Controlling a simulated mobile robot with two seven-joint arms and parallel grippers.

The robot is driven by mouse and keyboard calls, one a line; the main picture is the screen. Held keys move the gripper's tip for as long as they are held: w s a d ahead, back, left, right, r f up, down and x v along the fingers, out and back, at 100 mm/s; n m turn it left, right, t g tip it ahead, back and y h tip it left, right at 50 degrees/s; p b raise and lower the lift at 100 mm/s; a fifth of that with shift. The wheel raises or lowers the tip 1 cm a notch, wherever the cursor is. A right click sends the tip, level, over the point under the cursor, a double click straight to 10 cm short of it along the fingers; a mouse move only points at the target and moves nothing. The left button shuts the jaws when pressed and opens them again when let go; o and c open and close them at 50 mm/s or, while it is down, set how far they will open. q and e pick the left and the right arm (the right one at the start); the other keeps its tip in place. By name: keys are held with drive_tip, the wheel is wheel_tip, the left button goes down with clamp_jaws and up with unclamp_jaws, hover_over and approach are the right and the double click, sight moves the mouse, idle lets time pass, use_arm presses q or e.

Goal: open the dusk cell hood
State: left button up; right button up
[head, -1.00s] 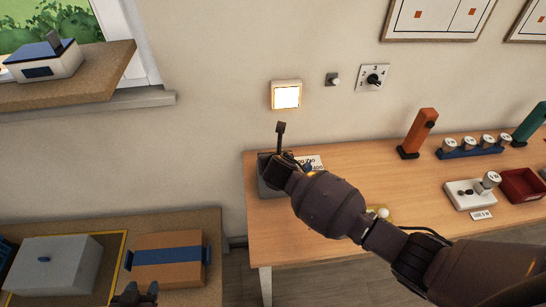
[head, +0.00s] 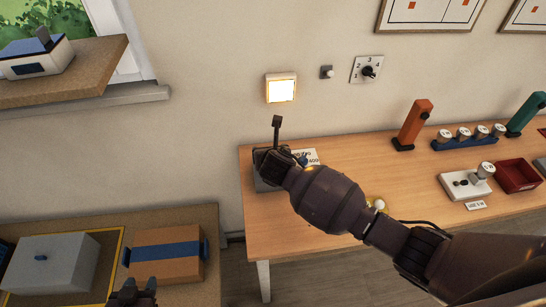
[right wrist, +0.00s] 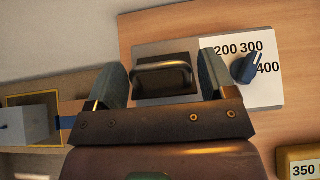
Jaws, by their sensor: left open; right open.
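In the right wrist view, a dark box-like part with a metal bar handle, which looks like the dusk cell hood (right wrist: 165,88), sits on a grey base (right wrist: 200,38). It appears closed down. My right gripper (right wrist: 162,72) is open, one finger on each side of the hood and handle; contact is not clear. In the head view, my right gripper (head: 268,168) is over the grey base (head: 264,184) at the table's left end, and my wrist hides most of the hood. My left gripper (head: 135,288) is open and empty at the bottom left.
A blue knob (right wrist: 246,68) on a white dial card stands close right of the hood. A yellow block marked 350 (right wrist: 305,163) lies nearby. A lit lamp (head: 281,88) is on the wall above. A brown box (head: 168,255) and grey box (head: 50,265) stand lower left.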

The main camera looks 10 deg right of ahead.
drive_tip(key=v, duration=0.9)
drive_tip(key=shift+c, duration=0.2)
